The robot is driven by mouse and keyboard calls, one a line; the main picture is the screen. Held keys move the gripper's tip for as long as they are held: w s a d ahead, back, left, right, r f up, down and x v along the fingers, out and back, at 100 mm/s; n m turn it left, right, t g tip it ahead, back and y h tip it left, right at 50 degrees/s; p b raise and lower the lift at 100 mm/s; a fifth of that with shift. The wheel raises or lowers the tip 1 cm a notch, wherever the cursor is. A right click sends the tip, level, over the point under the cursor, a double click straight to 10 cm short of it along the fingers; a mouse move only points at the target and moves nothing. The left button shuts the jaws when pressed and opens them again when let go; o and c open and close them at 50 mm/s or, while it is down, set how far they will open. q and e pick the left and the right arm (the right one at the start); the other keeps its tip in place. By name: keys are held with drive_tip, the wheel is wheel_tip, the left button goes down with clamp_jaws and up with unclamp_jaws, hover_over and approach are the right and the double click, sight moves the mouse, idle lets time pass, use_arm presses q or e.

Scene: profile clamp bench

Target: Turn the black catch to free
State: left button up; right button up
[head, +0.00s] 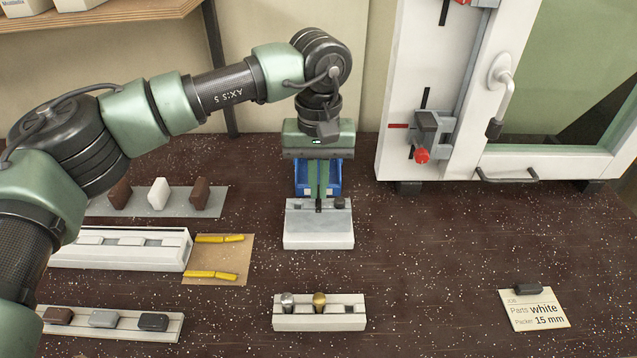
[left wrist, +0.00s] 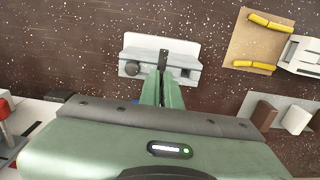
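The black catch (head: 319,206) is a thin dark lever on the pale grey block (head: 318,235) at the middle of the bench. It also shows in the left wrist view (left wrist: 163,59), pointing away from the fingers. My left gripper (head: 319,197) reaches down over the back of the block. Its two green fingers are close together, with the catch between their tips (left wrist: 162,75). They look shut on it, and they hide part of it. My right gripper is not in view.
A blue bin (head: 333,178) stands behind the fingers. A white-framed door (head: 545,160) with a red-knobbed clamp (head: 424,140) is at right. A rack with metal pieces (head: 320,312) stands in front, and a label card (head: 534,310) lies front right. Bench right of the block is clear.

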use_arm(q)
drive_tip(key=o, duration=0.4)
drive_tip(key=shift+r, duration=0.1)
wheel_tip(320, 180, up, 8)
drive_tip(key=shift+f+b, duration=0.1)
drive_tip(key=shift+b, duration=0.35)
